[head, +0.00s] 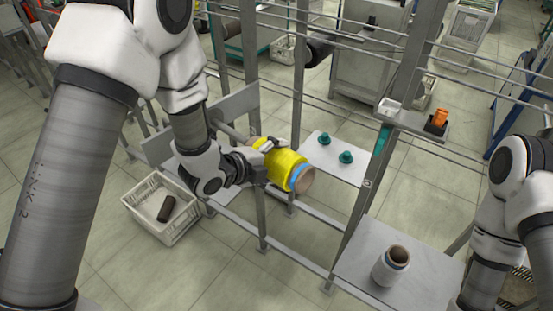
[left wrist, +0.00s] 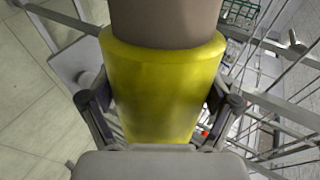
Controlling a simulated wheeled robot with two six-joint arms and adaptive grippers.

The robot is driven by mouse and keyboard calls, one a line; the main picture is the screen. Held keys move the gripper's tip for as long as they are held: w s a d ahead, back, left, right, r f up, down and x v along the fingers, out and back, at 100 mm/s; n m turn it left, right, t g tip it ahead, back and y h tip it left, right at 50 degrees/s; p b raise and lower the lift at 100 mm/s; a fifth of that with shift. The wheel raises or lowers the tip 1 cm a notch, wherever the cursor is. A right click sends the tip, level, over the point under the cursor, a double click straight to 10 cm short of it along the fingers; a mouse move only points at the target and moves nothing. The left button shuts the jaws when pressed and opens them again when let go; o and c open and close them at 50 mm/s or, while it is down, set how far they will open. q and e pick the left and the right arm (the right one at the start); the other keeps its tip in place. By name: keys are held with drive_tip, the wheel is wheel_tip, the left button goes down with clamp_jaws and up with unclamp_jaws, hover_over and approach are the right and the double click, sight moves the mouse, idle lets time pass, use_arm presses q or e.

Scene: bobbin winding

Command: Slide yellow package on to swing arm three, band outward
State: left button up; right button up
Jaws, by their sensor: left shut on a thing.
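The yellow package (head: 281,163) is a wound cylinder lying tilted, with a blue band (head: 298,177) near its lower right end and a brown core end (head: 305,183) beyond it. My left gripper (head: 267,158) is shut on its yellow side. In the left wrist view the yellow package (left wrist: 160,95) sits between both fingers, with the brown tube (left wrist: 165,22) out of one end. A grey rod, apparently a swing arm (head: 229,131), points at the package's upper left end; whether it enters the core is hidden. Its number cannot be read. My right gripper is outside the view.
A frame of grey posts (head: 297,85) and rails stands around the package. A white package (head: 391,266) stands on a lower right plate (head: 350,262). A white crate (head: 160,228) holds a dark tube (head: 166,208).

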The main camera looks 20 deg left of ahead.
sight(239, 141)
use_arm(q)
drive_tip(key=shift+s+d+r, duration=0.15)
drive_tip(key=shift+s+r, duration=0.15)
drive_tip(key=shift+s, duration=0.05)
drive_tip(key=shift+w+a+f, duration=0.25)
drive_tip(key=shift+w+a, duration=0.05)
drive_tip(key=shift+w, duration=0.05)
drive_tip(key=shift+s+d+b, duration=0.1)
drive_tip(key=shift+d+b, duration=0.15)
drive_tip(key=shift+b, duration=0.05)
drive_tip(key=shift+a, duration=0.1)
drive_tip(key=shift+w+a+f+b, duration=0.1)
drive_tip(key=shift+w+a, duration=0.4)
drive_tip(key=shift+a, duration=0.4)
drive_tip(key=shift+w+a+f+b, duration=0.15)
drive_tip(key=shift+w+a, duration=0.4)
drive_tip(key=shift+a, duration=0.3)
drive_tip(key=shift+w+a+f+b, duration=0.1)
drive_tip(key=shift+w+a, duration=0.4)
drive_tip(key=shift+a, duration=0.4)
drive_tip(key=shift+w+a+f, duration=0.1)
drive_tip(key=shift+w+a, duration=0.4)
drive_tip(key=shift+a, duration=0.35)
drive_tip(key=shift+w+a+f, duration=0.1)
drive_tip(key=shift+w+a, duration=0.35)
drive_tip(key=shift+a, duration=0.4)
drive_tip(key=shift+w+a+f, duration=0.1)
drive_tip(key=shift+w+a, duration=0.4)
drive_tip(key=shift+a, duration=0.35)
